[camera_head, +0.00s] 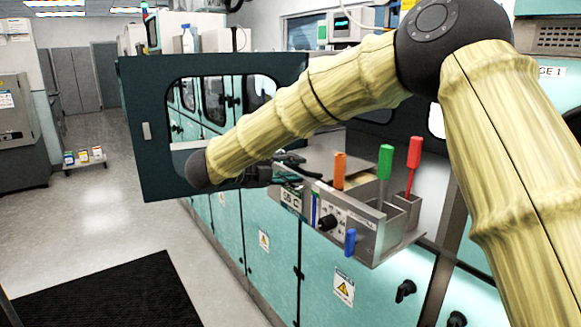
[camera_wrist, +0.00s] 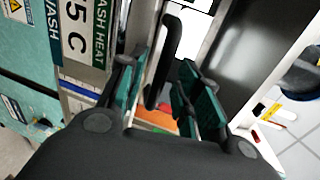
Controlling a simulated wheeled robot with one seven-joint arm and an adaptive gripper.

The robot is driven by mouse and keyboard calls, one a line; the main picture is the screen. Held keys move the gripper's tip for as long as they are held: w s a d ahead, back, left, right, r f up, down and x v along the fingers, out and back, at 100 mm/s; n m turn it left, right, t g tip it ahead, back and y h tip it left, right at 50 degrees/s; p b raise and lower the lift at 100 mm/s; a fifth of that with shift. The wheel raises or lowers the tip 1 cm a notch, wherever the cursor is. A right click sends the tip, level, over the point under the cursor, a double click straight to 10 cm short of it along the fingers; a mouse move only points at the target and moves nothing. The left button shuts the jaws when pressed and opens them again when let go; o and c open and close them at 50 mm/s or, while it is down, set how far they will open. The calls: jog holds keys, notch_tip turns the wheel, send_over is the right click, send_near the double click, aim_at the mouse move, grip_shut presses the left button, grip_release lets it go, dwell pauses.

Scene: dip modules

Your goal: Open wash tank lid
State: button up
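My gripper (camera_head: 288,172) is at the wash tank unit (camera_head: 335,220), by its label ending in "5 C". In the wrist view my gripper (camera_wrist: 165,100) is open, with its two green-padded fingers apart. A black bar handle (camera_wrist: 172,50) shows between and beyond the fingers. It looks like the lid handle, and I cannot tell whether the fingers touch it. A grey metal surface (camera_wrist: 250,45) lies beside the handle; I cannot tell whether it is the lid. In the head view my gripper and arm hide most of the lid area.
Orange (camera_head: 340,170), green (camera_head: 385,160) and red (camera_head: 414,155) handles stand upright on the unit. A dark framed window panel (camera_head: 150,130) stands out left. A black mat (camera_head: 110,295) lies on open floor.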

jog(key=shift+c, duration=0.4)
grip_shut()
jog(key=shift+r, duration=0.15)
